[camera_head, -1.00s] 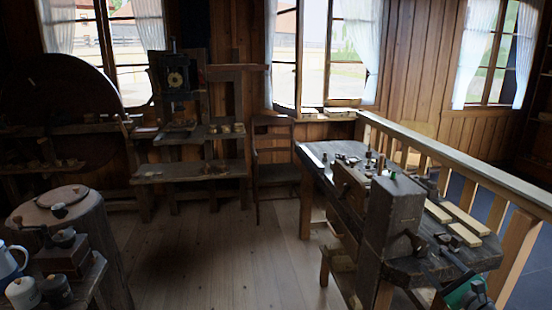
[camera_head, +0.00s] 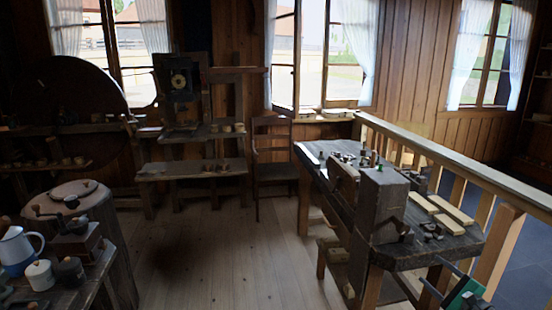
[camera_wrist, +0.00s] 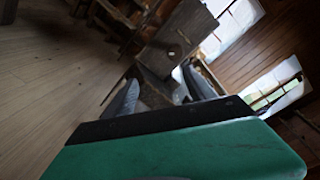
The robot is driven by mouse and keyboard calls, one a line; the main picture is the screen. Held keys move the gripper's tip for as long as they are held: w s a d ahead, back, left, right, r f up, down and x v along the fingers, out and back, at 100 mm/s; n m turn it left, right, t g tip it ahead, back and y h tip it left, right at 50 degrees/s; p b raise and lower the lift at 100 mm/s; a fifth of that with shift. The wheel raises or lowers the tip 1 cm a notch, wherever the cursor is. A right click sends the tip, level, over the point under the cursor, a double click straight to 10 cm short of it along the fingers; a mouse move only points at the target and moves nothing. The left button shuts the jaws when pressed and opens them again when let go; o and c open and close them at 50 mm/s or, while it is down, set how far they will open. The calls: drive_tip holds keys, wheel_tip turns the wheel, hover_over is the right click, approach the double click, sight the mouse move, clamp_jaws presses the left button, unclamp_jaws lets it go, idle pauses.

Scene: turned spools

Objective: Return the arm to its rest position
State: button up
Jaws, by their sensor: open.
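My gripper (camera_wrist: 160,76) shows in the wrist view with its two dark fingers apart and nothing between them. Its green body fills the bottom of that view, which is strongly tilted. In the head view my gripper (camera_head: 429,269) is at the lower right edge, partly cut off by the frame. Its fingers point toward the workbench (camera_head: 440,246) and lie just below the near edge of its top. I cannot tell whether they touch it.
Wooden strips (camera_head: 452,213) and small tools lie on the workbench, beside a wooden railing (camera_head: 465,168). A round stump (camera_head: 100,225), a white-blue jug (camera_head: 17,252) and a grinder (camera_head: 78,240) stand at left. A chair (camera_head: 272,165) is behind. The middle floor is clear.

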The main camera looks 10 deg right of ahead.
drive_tip(key=s+a+f+n+g+y, duration=0.1)
drive_tip(key=s+a+f+n+g, duration=0.2)
drive_tip(key=f, duration=0.4)
drive_tip(key=s+a+f+n+g, duration=0.25)
drive_tip(key=s+f, duration=0.25)
drive_tip(key=f, duration=0.3)
drive_tip(key=s+a+f+n+g+y, duration=0.1)
drive_tip(key=s+a+f+n+g, duration=0.2)
drive_tip(key=f, duration=0.4)
drive_tip(key=s+a+f+n+g+y, duration=0.1)
drive_tip(key=s+a+n+g, duration=0.35)
drive_tip(key=s, duration=0.65)
drive_tip(key=s+a+r+n+g+h, duration=0.25)
drive_tip(key=s+a+r+g, duration=0.4)
drive_tip(key=a+r, duration=0.35)
drive_tip(key=w+a+r+n+t+h, duration=0.1)
drive_tip(key=w+a+r+n, duration=0.3)
drive_tip(key=a+r, duration=0.4)
drive_tip(key=w+a+r+n+t+h, duration=0.1)
drive_tip(key=w+a+r+n+t, duration=0.3)
drive_tip(key=a+r, duration=0.4)
drive_tip(key=shift+a+n+p, duration=0.35)
drive_tip(key=shift+a+p, duration=0.1)
drive_tip(key=shift+a, duration=0.5)
drive_tip(key=shift+r+t, duration=0.1)
drive_tip(key=shift+t, duration=0.15)
